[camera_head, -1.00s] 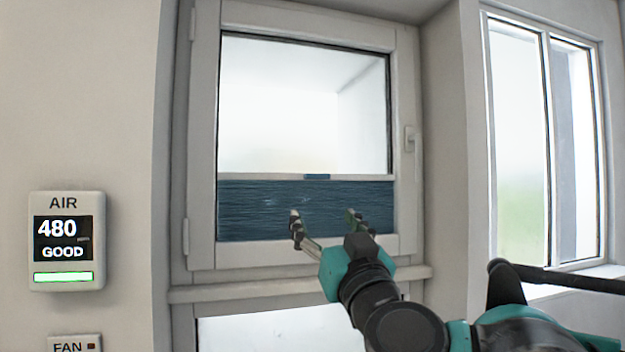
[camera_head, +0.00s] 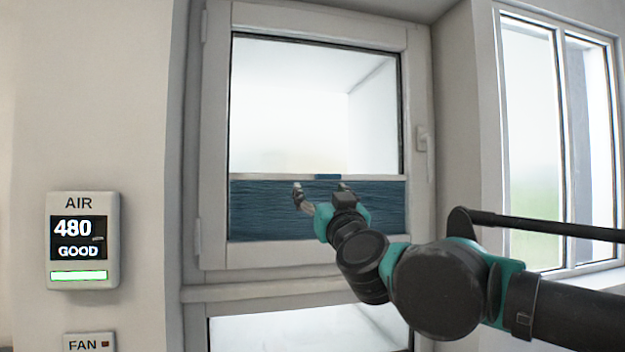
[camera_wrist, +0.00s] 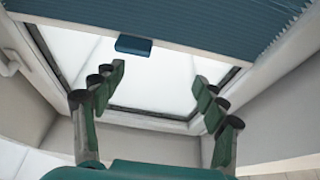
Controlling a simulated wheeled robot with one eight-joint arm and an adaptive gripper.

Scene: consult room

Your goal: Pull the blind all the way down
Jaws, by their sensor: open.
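The blue pleated blind (camera_head: 380,210) covers the lower part of the window, below a pale horizontal rail (camera_head: 270,177). A small blue tab (camera_head: 328,177) sits on that rail; in the wrist view the tab (camera_wrist: 133,45) shows above and slightly left of the gap between my fingers. My gripper (camera_head: 320,189) is open and empty, its fingertips just below the tab's level in the head view. In the wrist view my gripper (camera_wrist: 160,78) has clear space between its fingers, and the blind (camera_wrist: 230,22) fills the top. No contact with the tab shows.
The window frame (camera_head: 214,150) surrounds the blind, with a window handle (camera_head: 422,138) on the right. A sill ledge (camera_head: 260,291) runs below. An air monitor (camera_head: 83,240) and a fan panel (camera_head: 90,343) are on the left wall. A second window (camera_head: 535,140) is at right.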

